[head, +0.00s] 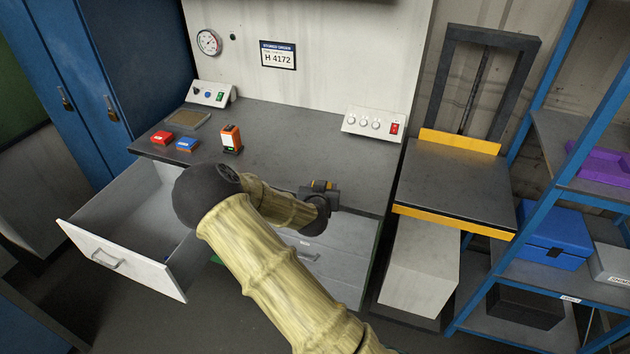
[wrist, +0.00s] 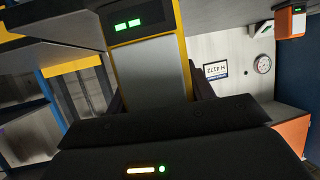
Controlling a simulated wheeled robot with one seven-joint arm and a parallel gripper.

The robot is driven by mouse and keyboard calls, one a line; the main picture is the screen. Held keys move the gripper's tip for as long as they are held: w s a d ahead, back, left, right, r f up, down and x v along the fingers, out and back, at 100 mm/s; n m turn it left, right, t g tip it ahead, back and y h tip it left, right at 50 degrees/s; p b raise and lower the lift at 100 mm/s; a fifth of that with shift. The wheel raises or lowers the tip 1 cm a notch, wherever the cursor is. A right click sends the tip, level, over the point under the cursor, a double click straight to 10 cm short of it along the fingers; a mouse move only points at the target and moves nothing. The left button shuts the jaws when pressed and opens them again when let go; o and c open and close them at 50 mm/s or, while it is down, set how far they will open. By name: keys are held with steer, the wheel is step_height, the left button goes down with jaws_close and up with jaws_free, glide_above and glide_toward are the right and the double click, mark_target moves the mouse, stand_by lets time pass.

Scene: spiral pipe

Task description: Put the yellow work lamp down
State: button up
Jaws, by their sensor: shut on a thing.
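The yellow work lamp (wrist: 184,45), with a grey face and a dark panel showing two green lights, is between the fingers of my gripper (wrist: 157,90) in the wrist view. My gripper is shut on it. In the head view my gripper (head: 322,190) is at the front right of the grey workbench (head: 300,150). Only a small yellow part of the lamp (head: 322,184) shows there; my arm and gripper hide the rest. I cannot tell its height above the bench or whether it touches it.
A white control box (head: 374,123) stands at back right. The middle is clear. An open drawer (head: 125,262) juts out at front left.

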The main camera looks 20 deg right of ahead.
steer(key=s+f+n+t+y, duration=0.1)
steer(key=s+f+n+y, duration=0.4)
steer(key=s+f, duration=0.5)
steer(key=shift+s+f+y, duration=0.25)
steer(key=shift+f+y, duration=0.05)
steer(key=shift+f, duration=0.2)
steer(key=shift+d, duration=0.15)
